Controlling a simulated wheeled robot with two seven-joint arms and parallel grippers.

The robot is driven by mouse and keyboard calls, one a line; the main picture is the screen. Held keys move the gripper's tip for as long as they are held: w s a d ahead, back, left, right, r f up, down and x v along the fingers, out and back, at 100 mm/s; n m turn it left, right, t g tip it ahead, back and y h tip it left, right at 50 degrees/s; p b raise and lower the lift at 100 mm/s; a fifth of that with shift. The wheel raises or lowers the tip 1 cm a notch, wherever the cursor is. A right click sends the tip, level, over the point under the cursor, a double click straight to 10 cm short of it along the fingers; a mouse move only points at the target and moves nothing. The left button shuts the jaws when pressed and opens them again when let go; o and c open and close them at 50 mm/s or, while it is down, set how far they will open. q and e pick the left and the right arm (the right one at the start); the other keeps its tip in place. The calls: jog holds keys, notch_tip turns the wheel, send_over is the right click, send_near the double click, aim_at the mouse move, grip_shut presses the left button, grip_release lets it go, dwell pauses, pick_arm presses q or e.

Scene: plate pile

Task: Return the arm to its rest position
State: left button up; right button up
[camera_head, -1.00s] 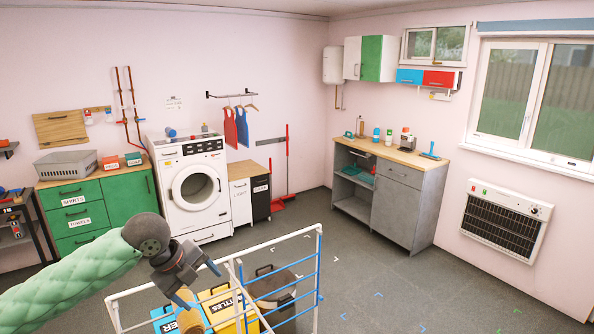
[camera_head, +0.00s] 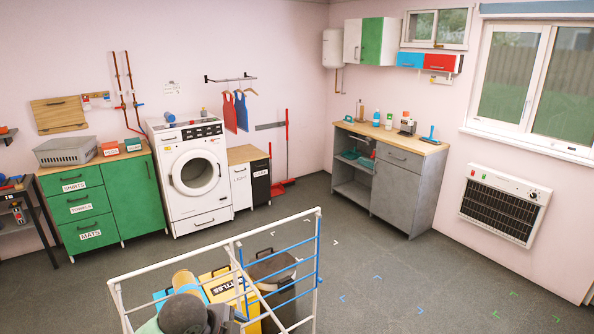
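My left arm shows only at the bottom edge, left of centre, as a dark grey rounded joint with a bit of green sleeve. My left gripper (camera_head: 222,318) is low beside this joint, in front of the bins and by the white rack rail. Its fingers are mostly hidden or cut off, so I cannot tell whether they are open. I see nothing held in it. My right gripper and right arm are out of view.
A white and blue rail rack (camera_head: 222,243) surrounds a blue bin (camera_head: 161,296), a yellow bin (camera_head: 221,287) and a dark bin (camera_head: 273,263). A tan rolled item (camera_head: 185,280) sticks up at the blue bin. The floor (camera_head: 385,280) to the right is clear.

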pick_arm(q)
jog(key=s+a+f+n+g+y, duration=0.15)
jog(key=s+a+f+n, duration=0.25)
jog(key=s+f+n, duration=0.6)
jog(key=s+a+f+n+t+y, duration=0.1)
jog(key=s+a+f+n+y, duration=0.4)
jog(key=s, duration=0.9)
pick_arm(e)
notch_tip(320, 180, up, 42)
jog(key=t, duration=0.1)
pick_arm(q)
jog(key=s+d+f+n+g+h+b, duration=0.1)
jog(key=f+b, duration=0.4)
jog(key=f, duration=2)
jog(key=s+d+f+g+h+b, duration=0.1)
jog(key=s+d+f+b, duration=0.2)
jog(key=f, duration=2.3)
jog(key=shift+s+d+f+n+g+b, duration=0.25)
jog(key=shift+s+d+n+g+b, duration=0.15)
jog(key=shift+b, duration=0.6)
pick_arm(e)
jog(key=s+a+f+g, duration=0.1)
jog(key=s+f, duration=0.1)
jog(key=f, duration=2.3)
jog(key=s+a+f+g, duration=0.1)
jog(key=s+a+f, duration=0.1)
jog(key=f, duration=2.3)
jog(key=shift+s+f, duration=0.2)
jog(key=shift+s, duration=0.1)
